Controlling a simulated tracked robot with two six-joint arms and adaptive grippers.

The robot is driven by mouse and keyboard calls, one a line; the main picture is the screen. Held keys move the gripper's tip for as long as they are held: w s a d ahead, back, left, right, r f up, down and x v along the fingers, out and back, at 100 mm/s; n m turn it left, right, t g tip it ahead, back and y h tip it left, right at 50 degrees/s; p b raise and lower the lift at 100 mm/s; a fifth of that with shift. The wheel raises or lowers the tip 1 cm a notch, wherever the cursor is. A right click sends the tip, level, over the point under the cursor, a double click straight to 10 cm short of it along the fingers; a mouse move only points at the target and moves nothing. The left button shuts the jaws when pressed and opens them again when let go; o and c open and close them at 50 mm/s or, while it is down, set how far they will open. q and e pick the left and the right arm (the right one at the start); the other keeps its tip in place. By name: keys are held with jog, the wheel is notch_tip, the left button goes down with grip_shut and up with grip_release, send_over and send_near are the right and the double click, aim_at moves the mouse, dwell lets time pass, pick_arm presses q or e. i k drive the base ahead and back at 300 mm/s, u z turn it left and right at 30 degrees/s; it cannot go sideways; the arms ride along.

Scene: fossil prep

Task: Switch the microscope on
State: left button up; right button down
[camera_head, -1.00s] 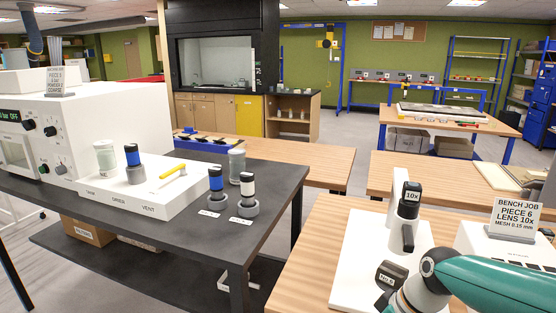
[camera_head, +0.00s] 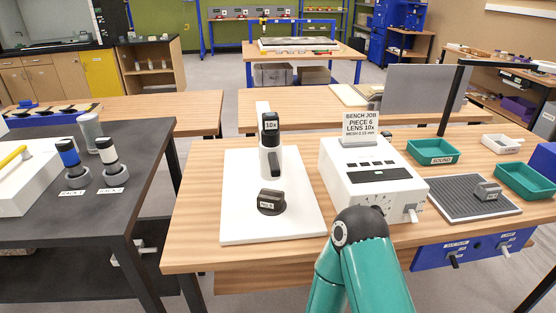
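The microscope (camera_head: 271,150) stands upright on a white board (camera_head: 238,218) on the wooden bench, right of the dark bench. It has a white column and a black head marked 10x. A dark piece with a small label (camera_head: 271,202) is in front of it on the board. I cannot make out a switch or a lit lamp on the microscope. A teal arm of mine bends at a dark round joint at the bottom, in front of the bench. Neither of my grippers shows, and nothing of mine touches the microscope.
A white box unit (camera_head: 370,180) with a dial and a side lever stands right of the microscope, with a job sign (camera_head: 360,126) behind. Further right are a ribbed mat (camera_head: 445,205) and green trays (camera_head: 433,151).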

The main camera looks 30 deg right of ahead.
aim_at(411, 211)
jog(key=u, duration=1.3)
jog(key=i, duration=0.15)
jog(key=z, duration=3)
jog(key=k, duration=0.85)
jog(key=z, duration=0.25)
jog(key=i, duration=0.85)
jog(key=u, duration=0.1)
